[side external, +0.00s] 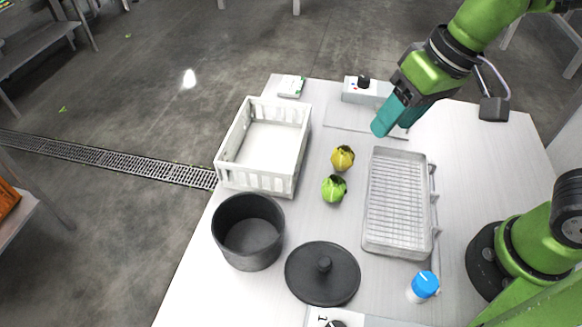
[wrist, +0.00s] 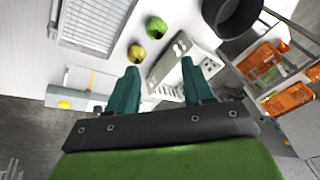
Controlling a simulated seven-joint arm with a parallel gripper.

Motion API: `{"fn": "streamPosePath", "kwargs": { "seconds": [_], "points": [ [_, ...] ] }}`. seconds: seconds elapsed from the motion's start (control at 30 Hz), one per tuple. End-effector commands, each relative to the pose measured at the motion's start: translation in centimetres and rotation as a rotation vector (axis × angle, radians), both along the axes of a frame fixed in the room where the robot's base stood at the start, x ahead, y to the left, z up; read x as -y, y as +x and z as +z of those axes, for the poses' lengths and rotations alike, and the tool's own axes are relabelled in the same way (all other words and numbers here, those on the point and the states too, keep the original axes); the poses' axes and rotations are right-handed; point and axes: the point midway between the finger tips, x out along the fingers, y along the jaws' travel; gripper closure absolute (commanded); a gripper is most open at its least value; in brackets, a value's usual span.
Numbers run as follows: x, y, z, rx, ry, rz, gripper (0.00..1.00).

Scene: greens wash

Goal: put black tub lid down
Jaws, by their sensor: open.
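The black tub lid (side external: 322,273) lies flat on the white table, knob up, near the front. The black tub (side external: 248,232) stands open just to its left and looks empty; part of it also shows at the top of the wrist view (wrist: 232,14). My gripper (side external: 380,130) is raised at the far side of the table, well away from the lid. In the wrist view its two teal fingers (wrist: 158,82) are apart with nothing between them. The lid does not show in the wrist view.
A white crate (side external: 226,160) stands behind the tub. A yellow vegetable (side external: 342,158) and a green one (side external: 334,188) lie beside a wire-rack tray (side external: 372,240). A blue-capped jar (side external: 424,286) stands at front right. A control box (side external: 358,92) sits at the back.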

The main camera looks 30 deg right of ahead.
Motion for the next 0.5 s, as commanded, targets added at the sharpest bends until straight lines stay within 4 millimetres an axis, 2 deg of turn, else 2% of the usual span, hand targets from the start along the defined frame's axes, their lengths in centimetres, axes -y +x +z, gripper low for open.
{"fn": "streamPosePath", "kwargs": {
  "seconds": [0.03, 0.1, 0.2, 0.33, 0.5],
  "points": [
    [2.9, 0.0, 0.6, 0.056, 0.036, -0.085, 0.49],
    [5.9, -0.3, 1.1, 0.128, 0.074, -0.172, 0.49],
    [8.9, -0.9, 1.4, 0.212, 0.109, -0.271, 0.49],
    [11.0, -1.5, 1.5, 0.277, 0.131, -0.343, 0.49],
    [11.5, -1.7, 1.5, 0.295, 0.134, -0.361, 0.49]
  ]
}}
